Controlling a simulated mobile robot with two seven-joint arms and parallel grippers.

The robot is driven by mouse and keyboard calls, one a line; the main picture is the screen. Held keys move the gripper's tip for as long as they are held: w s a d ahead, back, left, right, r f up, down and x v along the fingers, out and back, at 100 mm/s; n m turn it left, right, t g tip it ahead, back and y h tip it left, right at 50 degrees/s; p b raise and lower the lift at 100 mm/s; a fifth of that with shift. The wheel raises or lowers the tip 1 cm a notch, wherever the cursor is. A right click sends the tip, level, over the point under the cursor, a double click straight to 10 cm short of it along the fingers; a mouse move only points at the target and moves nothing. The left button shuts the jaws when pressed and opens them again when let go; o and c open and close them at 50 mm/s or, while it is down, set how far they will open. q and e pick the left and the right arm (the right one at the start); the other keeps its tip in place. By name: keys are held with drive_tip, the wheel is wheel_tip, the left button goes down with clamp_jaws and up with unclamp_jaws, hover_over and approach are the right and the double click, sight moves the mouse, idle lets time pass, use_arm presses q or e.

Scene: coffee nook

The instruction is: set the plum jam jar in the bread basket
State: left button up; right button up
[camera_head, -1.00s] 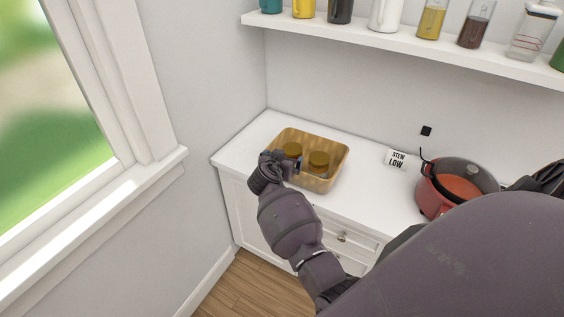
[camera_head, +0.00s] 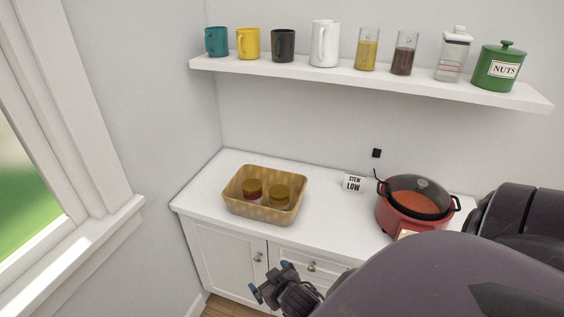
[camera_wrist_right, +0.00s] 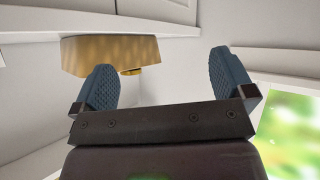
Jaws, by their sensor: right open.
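The tan bread basket (camera_head: 237,206) stands on the left part of the white counter. Two jars with gold-brown lids, a left jar (camera_head: 252,187) and a right jar (camera_head: 279,192), stand upright side by side inside it. Their labels are mostly hidden by the basket wall, so I cannot tell which is plum jam. My right gripper (camera_head: 268,283) is in front of the counter, below the basket and clear of it. My left gripper is not visible.
Mugs, a white pitcher, bottles and a green nuts canister (camera_head: 499,68) line the shelf. Counter between basket and sign is clear.

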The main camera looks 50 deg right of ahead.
drive_tip(key=s+a+n+y, duration=0.2)
drive_tip(key=s+a, duration=0.3)
drive_tip(key=s, duration=0.4)
drive_tip(key=shift+r+y, duration=0.2)
drive_tip(key=shift+y, duration=0.2)
drive_tip(key=shift+a+f, duration=0.1)
